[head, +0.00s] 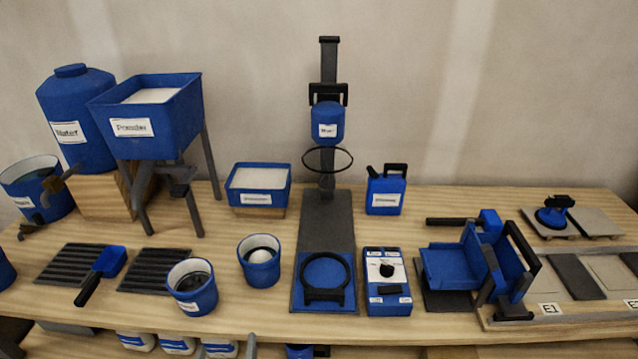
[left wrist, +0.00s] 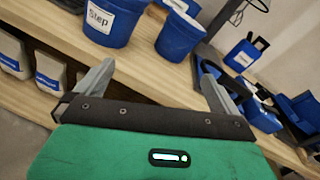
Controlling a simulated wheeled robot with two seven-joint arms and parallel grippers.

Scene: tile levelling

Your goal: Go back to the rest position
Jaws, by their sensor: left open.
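My left gripper (left wrist: 155,68) is open in the left wrist view, with its two grey fingers spread apart and nothing between them. It is close in front of the wooden table's (head: 450,336) front edge, clear of the things on top. In the head view only a small grey piece, apparently a fingertip of my left gripper (head: 251,346), shows at the bottom edge. My right gripper is in neither view.
Blue buckets (head: 192,288) (head: 259,262) stand near the front edge. A mixer stand (head: 327,220), a control box (head: 387,285) and a blue tilting holder (head: 455,265) stand further right. A blue trowel (head: 110,262) lies at left. White-and-blue containers (head: 177,345) sit below the table top.

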